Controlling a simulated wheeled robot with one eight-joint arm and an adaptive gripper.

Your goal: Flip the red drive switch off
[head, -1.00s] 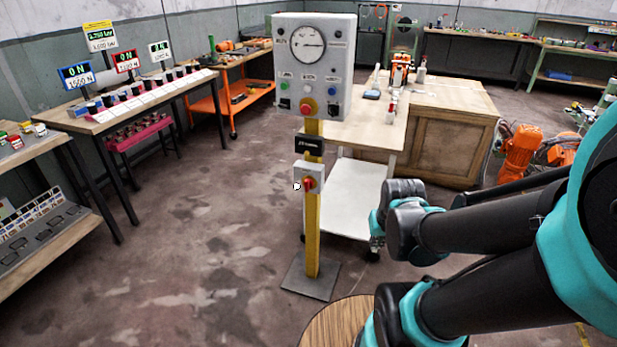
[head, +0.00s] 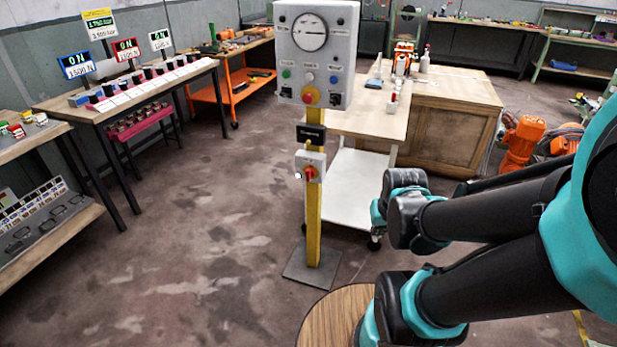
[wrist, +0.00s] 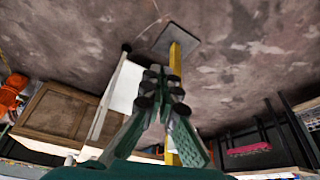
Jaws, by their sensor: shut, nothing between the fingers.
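A row of small dark and coloured switches (head: 137,79) runs along that bench; I cannot tell which is the red drive's.
The yellow post (head: 313,225) carries a gauge panel (head: 316,30) with buttons and stands on a flat floor plate (head: 312,264). A white cart (head: 358,190) is close behind it. The floor (head: 200,240) between the post and the left benches is clear.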

